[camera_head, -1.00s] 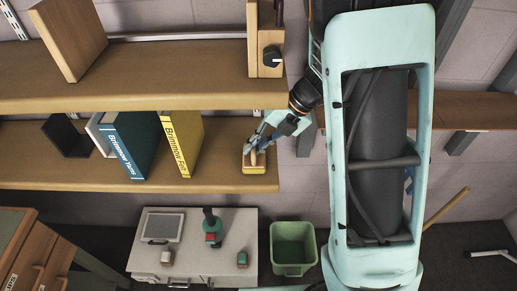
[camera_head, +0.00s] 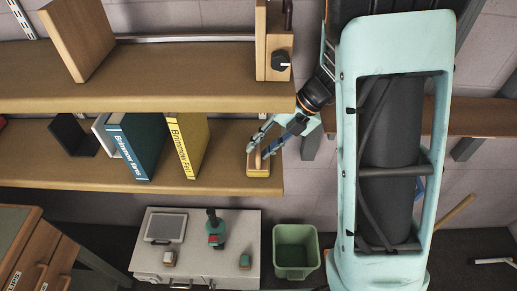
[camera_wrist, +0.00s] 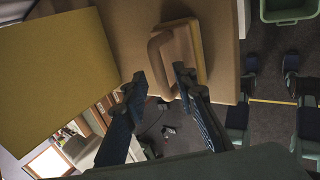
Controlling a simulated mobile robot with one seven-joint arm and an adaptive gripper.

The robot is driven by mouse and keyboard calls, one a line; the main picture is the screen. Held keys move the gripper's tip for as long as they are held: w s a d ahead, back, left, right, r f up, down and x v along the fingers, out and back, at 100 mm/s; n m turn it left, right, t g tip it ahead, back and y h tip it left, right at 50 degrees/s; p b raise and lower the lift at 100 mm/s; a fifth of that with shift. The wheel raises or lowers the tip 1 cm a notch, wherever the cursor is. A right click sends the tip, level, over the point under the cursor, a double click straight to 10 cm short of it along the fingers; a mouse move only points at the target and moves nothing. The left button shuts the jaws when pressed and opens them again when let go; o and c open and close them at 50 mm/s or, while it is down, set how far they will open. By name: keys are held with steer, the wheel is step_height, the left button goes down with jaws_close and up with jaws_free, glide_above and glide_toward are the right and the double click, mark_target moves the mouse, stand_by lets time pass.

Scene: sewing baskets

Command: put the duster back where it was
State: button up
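The duster, a wooden block with a looped handle (camera_head: 258,170), lies on the lower shelf (camera_head: 225,180) near its right end. It also shows in the wrist view (camera_wrist: 197,50), with its handle towards me. My gripper (camera_head: 260,146) is at the duster, reaching in from the upper right. In the wrist view my gripper (camera_wrist: 161,78) has its two dark fingers apart, one on each side of the near end of the handle. I cannot tell whether either finger touches it. The far side of the duster is hidden.
Yellow (camera_head: 188,150) and teal (camera_head: 139,150) books stand left of the duster on the same shelf. The upper shelf (camera_head: 150,98) overhangs it, bearing a wooden block with a knob (camera_head: 274,50). A green bin (camera_head: 296,252) and a white cabinet (camera_head: 200,268) are below.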

steer(key=v, duration=1)
steer(key=shift+d+r, duration=0.2)
steer(key=shift+r, duration=0.1)
